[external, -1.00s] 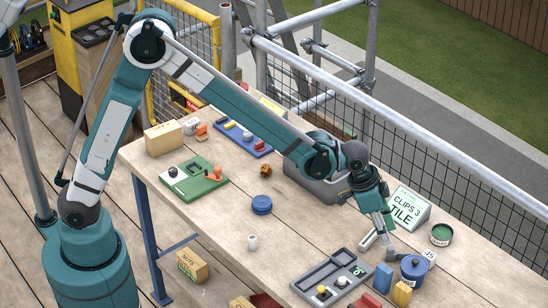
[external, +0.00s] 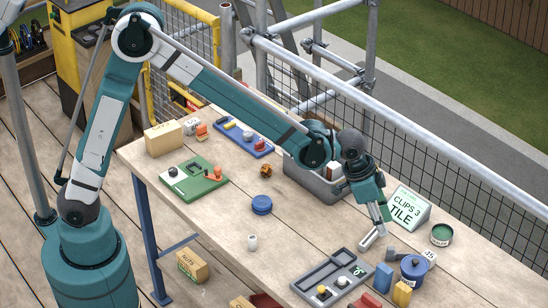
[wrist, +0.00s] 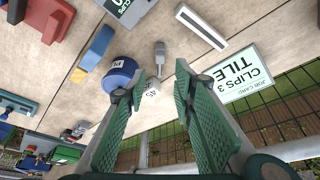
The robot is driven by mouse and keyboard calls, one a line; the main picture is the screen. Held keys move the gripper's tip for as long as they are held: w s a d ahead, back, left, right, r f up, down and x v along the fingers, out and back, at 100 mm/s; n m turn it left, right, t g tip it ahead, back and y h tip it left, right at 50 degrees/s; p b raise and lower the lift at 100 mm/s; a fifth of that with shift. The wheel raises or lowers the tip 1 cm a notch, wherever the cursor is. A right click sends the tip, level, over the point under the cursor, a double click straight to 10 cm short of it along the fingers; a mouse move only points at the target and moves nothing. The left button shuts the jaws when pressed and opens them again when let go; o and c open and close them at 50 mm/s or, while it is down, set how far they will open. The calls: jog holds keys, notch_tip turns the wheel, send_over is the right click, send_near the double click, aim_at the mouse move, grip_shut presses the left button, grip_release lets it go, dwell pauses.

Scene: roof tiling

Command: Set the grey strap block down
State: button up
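The grey block (external: 391,253), which I take to be the strap block, rests on the wooden table beside the blue pot (external: 413,268). In the wrist view the grey block (wrist: 160,50) shows just beyond my fingertips, with a narrow stem toward me. My gripper (external: 387,218) is above the table, up and to the left of the block and apart from it. In the wrist view the fingers of my gripper (wrist: 160,76) are spread with nothing between them. The block's underside is hidden.
A pale metal channel (external: 371,237) lies just left of the block. The job card (external: 408,208) and a green tin (external: 441,234) stand behind. Blue (external: 383,277) and yellow (external: 402,293) blocks and a grey tray (external: 325,285) are in front. The table's middle left is fairly clear.

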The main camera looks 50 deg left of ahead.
jog(key=shift+a, duration=0.1)
jog(key=s+a+r+n+t, duration=0.15)
jog(key=a+r, duration=0.35)
jog(key=a, duration=0.6)
jog(key=s+a+r+n+y, duration=0.1)
jog(key=s+a+r, duration=0.3)
jog(key=a, duration=0.6)
jog(key=s+a+r+n+t, duration=0.1)
jog(key=a+r+n, duration=0.1)
jog(key=a+r, duration=0.65)
jog(key=s+a+f+n+y, duration=0.1)
jog(key=s+a+n, duration=0.1)
jog(key=s+a, duration=0.8)
jog(key=s+a+f+n+t+y, duration=0.1)
jog(key=s+a+f+n, duration=0.1)
jog(key=s+a, duration=0.8)
jog(key=a, duration=0.6)
jog(key=shift+s+f, duration=0.15)
